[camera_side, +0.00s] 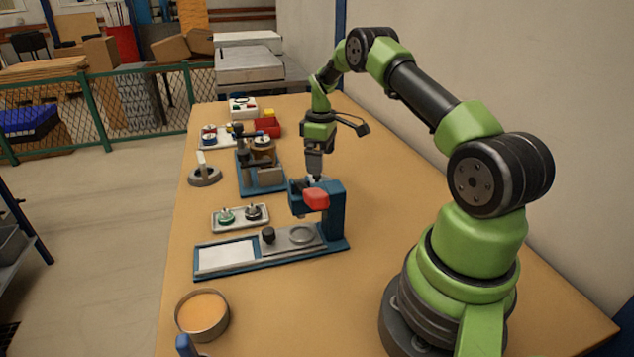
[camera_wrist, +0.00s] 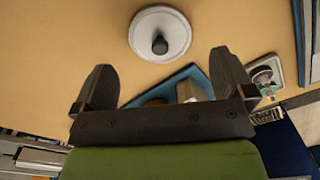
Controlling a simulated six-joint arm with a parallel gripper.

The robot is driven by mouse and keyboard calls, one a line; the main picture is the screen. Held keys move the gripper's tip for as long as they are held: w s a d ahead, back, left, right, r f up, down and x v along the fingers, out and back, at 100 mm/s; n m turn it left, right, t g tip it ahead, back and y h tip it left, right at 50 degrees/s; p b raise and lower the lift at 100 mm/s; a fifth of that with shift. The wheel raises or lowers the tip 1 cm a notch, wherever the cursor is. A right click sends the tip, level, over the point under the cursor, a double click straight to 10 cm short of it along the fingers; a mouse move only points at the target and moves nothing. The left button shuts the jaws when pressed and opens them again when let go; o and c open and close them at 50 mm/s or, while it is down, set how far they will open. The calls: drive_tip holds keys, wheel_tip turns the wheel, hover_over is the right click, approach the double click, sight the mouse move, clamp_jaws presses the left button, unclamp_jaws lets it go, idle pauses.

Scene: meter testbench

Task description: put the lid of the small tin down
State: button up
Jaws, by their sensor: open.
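My gripper (camera_side: 314,176) hangs pointing down just behind the red-headed blue press. The wrist view shows its two fingers (camera_wrist: 162,72) spread wide with nothing between their tips. A pale round disc with a dark knob (camera_wrist: 146,40) lies on the table beyond the fingers; it appears to be the grey round piece with an upright post (camera_side: 204,181) at the table's left edge. I cannot tell whether this is the lid. A round tin with an orange inside (camera_side: 202,316) stands at the front left, with no lid seen on it.
The blue press (camera_side: 338,213) stands close to my gripper. A blue-based fixture (camera_side: 266,188) stands to its left. A small tray with a green and a dark piece (camera_side: 240,225) lies in front.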

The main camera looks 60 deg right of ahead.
sight(319, 177)
drive_tip(key=f, duration=0.6)
drive_tip(key=shift+w+f, duration=0.2)
drive_tip(key=shift+f, duration=0.05)
drive_tip(key=c, duration=0.7)
